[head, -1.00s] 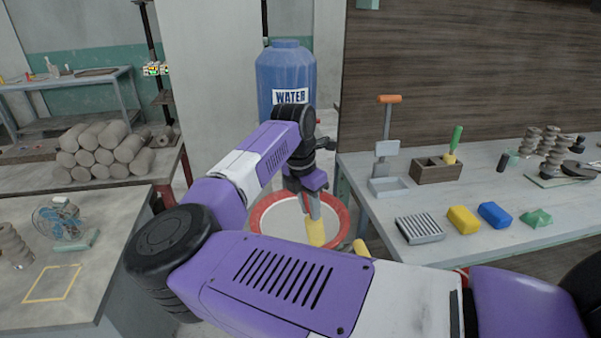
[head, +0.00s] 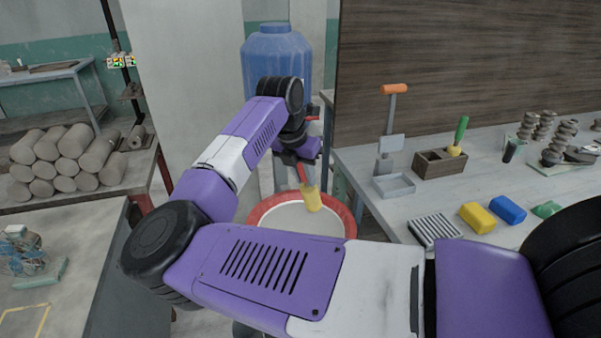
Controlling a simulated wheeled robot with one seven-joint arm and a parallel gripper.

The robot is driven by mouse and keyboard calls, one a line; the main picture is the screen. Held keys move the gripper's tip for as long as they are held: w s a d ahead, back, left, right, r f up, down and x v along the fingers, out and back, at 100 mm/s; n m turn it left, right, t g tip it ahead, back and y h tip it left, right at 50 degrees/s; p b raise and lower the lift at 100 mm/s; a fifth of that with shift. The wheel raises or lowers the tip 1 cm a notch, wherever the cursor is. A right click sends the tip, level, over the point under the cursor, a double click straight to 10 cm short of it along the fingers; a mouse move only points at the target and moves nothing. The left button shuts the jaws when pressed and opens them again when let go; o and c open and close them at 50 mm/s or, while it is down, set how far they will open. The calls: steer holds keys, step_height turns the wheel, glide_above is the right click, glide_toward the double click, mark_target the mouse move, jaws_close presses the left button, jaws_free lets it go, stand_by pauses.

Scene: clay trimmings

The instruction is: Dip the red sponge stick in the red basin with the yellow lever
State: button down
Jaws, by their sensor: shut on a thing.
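My gripper (head: 292,160) is shut on the sponge stick, whose short reddish handle (head: 301,173) shows just below the jaws. Its yellow sponge end (head: 312,199) points down and slightly right. The red basin (head: 260,208) has a red rim and a pale inside. It stands on the floor between the tables, in front of the blue water barrel. In the picture the sponge overlaps the far right part of the basin's opening and appears above it. My arm hides the basin's near side. I do not see the yellow lever now.
The blue water barrel (head: 277,55) stands behind. The right table (head: 385,208) holds a wooden holder (head: 440,166) with a green-handled sponge stick (head: 460,135), a yellow block (head: 477,217) and a blue block (head: 508,209). Clay rolls (head: 75,157) lie stacked at left.

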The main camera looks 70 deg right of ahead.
mark_target(304, 189)
steer(key=shift+f+b, duration=1.15)
steer(key=shift+f, duration=1.2)
step_height(304, 189, down, 6)
steer(key=b, duration=0.4)
steer(key=shift+r, duration=0.2)
steer(key=shift+d+b, duration=0.15)
steer(key=shift+b, duration=0.15)
steer(key=shift+w+d, duration=0.1)
steer(key=shift+d, duration=0.15)
steer(key=shift+r, duration=0.1)
steer(key=shift+r+p, duration=2.1)
steer(key=shift+r, duration=2.35)
